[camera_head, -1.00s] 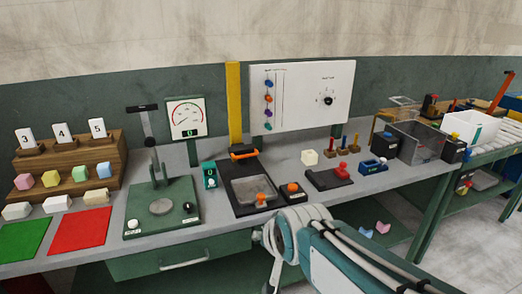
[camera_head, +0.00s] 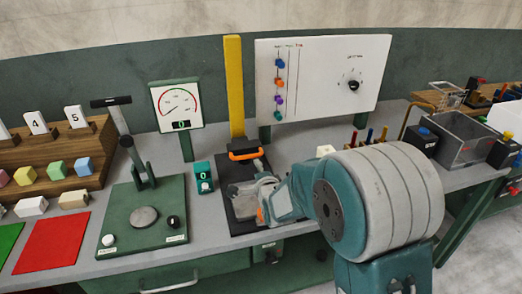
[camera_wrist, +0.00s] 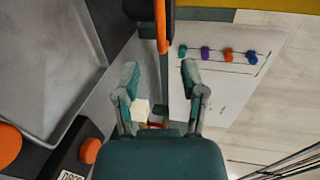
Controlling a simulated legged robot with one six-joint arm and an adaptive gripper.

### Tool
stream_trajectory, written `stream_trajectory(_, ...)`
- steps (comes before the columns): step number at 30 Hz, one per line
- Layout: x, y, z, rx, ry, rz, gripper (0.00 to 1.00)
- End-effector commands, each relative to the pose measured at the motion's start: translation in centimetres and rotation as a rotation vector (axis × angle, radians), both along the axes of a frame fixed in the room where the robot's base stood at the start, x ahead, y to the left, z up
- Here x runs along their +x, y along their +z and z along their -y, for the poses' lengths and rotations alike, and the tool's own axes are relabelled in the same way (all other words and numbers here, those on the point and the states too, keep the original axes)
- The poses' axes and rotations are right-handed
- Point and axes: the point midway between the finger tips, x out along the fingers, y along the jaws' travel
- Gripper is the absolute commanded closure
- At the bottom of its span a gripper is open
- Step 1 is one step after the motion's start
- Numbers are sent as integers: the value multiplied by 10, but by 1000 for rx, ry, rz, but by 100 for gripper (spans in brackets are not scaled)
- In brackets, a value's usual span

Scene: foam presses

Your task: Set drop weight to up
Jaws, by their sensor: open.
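The drop weight appears to be the dark carriage with an orange handle (camera_head: 244,153) at the foot of the yellow column (camera_head: 234,85). It sits low, just above the back of a black base with a grey tray (camera_head: 232,193). My gripper (camera_head: 262,196) is over that tray, below and in front of the handle in the head view, and hides part of the tray. In the wrist view my gripper (camera_wrist: 158,78) is open with its fingers spread and nothing held. The orange handle (camera_wrist: 162,28) shows beyond the fingertips, roughly between them and apart from them.
A green press with a lever (camera_head: 125,125) stands at left, beside a small green counter (camera_head: 203,177). A white panel with coloured knobs (camera_head: 310,100) stands behind. An orange button (camera_wrist: 90,150) and the tray wall (camera_wrist: 92,30) are close in the wrist view. A clear box (camera_head: 462,140) stands at right.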

Motion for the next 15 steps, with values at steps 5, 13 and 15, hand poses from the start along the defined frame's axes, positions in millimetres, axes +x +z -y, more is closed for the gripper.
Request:
stream_trajectory(5, 20, -5, -7, 0, 1, -1, 46)
stream_trajectory(13, 65, -15, -15, 2, 0, -2, 46)
stream_trajectory(15, 76, -17, -18, 2, 0, -1, 46)
